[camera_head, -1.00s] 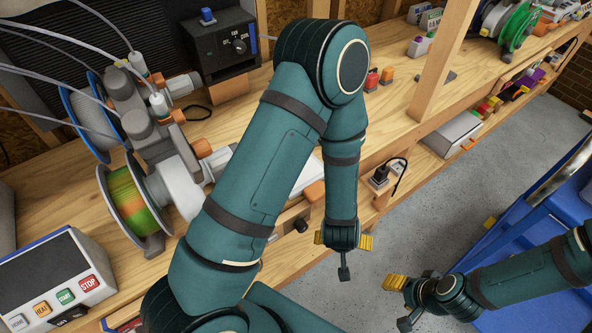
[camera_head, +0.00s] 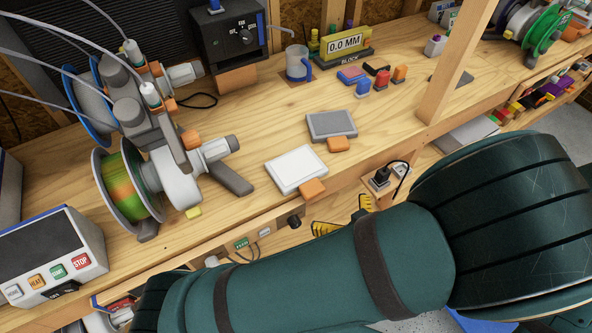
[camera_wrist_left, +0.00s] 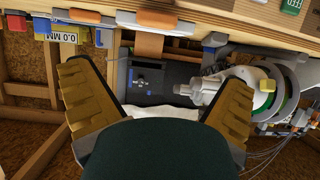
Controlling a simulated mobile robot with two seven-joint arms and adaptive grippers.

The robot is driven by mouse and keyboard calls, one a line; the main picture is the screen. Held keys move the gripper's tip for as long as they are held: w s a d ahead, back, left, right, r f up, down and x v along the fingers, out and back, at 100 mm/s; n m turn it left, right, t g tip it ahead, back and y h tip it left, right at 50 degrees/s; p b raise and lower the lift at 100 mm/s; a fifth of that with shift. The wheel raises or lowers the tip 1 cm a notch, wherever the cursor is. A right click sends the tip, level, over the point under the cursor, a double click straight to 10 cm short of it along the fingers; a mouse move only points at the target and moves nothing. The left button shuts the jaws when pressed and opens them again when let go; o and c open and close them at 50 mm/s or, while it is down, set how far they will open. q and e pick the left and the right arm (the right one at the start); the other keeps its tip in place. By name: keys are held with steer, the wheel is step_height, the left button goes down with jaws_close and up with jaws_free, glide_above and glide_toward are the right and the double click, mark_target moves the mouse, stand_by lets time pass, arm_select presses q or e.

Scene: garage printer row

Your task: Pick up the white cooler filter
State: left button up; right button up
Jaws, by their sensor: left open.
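The white cooler filter (camera_head: 294,167) is a flat white panel with an orange tab, lying on the wooden bench near its front edge. In the left wrist view, which is upside down, its thin white edge (camera_wrist_left: 150,28) shows near the top. My left gripper (camera_head: 343,215) is open just off the bench's front edge, in front of the filter and apart from it. My forearm hides part of the gripper. Both yellow fingers of the left gripper (camera_wrist_left: 158,78) are spread in the wrist view. My right gripper is out of view.
A grey panel (camera_head: 331,125) with an orange tab lies behind the filter to the right. A spool machine (camera_head: 178,182) stands to the left and a control box (camera_head: 48,255) at the far left. A mug (camera_head: 297,64) stands at the back. A wooden post (camera_head: 450,70) rises at right.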

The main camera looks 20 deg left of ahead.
mark_target(314, 189)
arm_select(q)
steer(key=b+x, duration=0.1)
steer(key=x, duration=0.3)
steer(key=b+x, duration=0.1)
steer(key=x, duration=0.3)
steer(key=d+f+b+x, duration=0.1)
steer(key=x, duration=0.3)
steer(key=shift+w+a+f, duration=0.1)
steer(key=shift+w+a, duration=0.05)
steer(key=shift+w, duration=0.15)
steer(key=shift+w+a, duration=0.15)
steer(key=shift+a, duration=0.1)
steer(key=c, duration=1.3)
